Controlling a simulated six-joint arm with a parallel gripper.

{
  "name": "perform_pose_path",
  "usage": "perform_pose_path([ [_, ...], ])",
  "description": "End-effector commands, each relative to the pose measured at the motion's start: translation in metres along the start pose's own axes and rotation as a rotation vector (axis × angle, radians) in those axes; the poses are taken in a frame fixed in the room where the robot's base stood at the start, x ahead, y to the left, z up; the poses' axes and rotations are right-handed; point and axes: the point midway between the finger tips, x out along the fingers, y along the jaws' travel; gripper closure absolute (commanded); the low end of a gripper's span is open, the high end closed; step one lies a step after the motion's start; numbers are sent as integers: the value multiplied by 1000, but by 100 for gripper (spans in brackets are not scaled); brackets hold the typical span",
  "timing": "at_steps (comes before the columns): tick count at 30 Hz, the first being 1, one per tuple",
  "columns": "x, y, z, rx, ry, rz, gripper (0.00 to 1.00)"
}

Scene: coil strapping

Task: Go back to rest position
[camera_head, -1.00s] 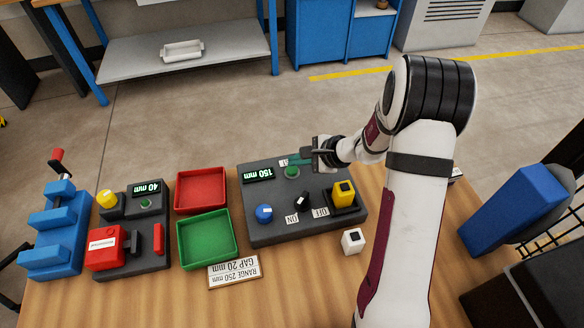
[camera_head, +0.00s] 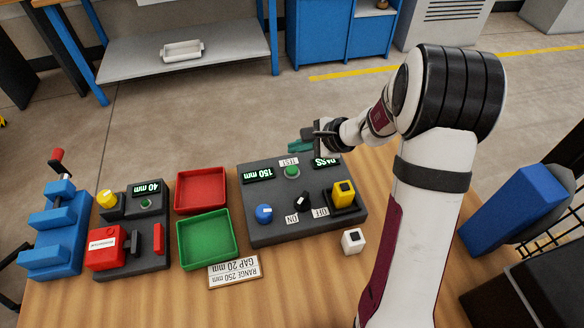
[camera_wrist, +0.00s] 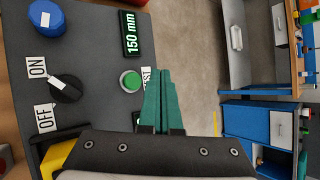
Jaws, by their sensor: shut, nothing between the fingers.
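My gripper (camera_head: 302,146) is shut and empty, held in the air above the far edge of the dark test panel (camera_head: 262,228). Its green fingers are pressed together in the wrist view (camera_wrist: 159,102). The panel carries a green button (camera_head: 291,171) by a TEST label, a display reading 150 mm (camera_head: 258,174) and a second display reading PASS (camera_head: 326,162), partly hidden by my gripper. A black knob (camera_head: 302,201) sits between the ON and OFF labels. A blue knob (camera_head: 264,213) and a yellow block (camera_head: 343,193) in a dark holder are also on the panel.
A red tray (camera_head: 176,208) and a green tray (camera_head: 181,262) stand left of the panel. Further left are a second dark panel (camera_head: 157,258) and a blue stepped fixture (camera_head: 40,262). A small white cube (camera_head: 353,241) and a range label plate (camera_head: 234,272) lie in front.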

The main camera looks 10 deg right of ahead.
Motion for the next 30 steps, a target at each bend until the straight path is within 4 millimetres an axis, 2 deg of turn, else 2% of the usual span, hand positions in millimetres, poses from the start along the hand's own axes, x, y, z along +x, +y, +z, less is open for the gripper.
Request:
perform_pose_path([
  [10, -1, 0, 2, -5, -2, 2, 100],
  [11, -2, 1, 6, -17, -7, 7, 100],
  [14, -22, 15, 53, -153, -54, 76, 100],
  [15, -37, 29, 82, -247, -81, 129, 100],
  [17, -65, 64, 124, -406, -118, 234, 100],
  [18, -85, 92, 146, -516, -131, 311, 100],
  [20, -117, 136, 165, -668, -131, 429, 100],
  [21, -137, 164, 169, -761, -116, 505, 100],
  [24, -176, 215, 161, -932, -53, 653, 100],
  [27, -197, 240, 148, -1017, 5, 732, 100],
  [30, -204, 246, 143, -1043, 28, 758, 100],
])
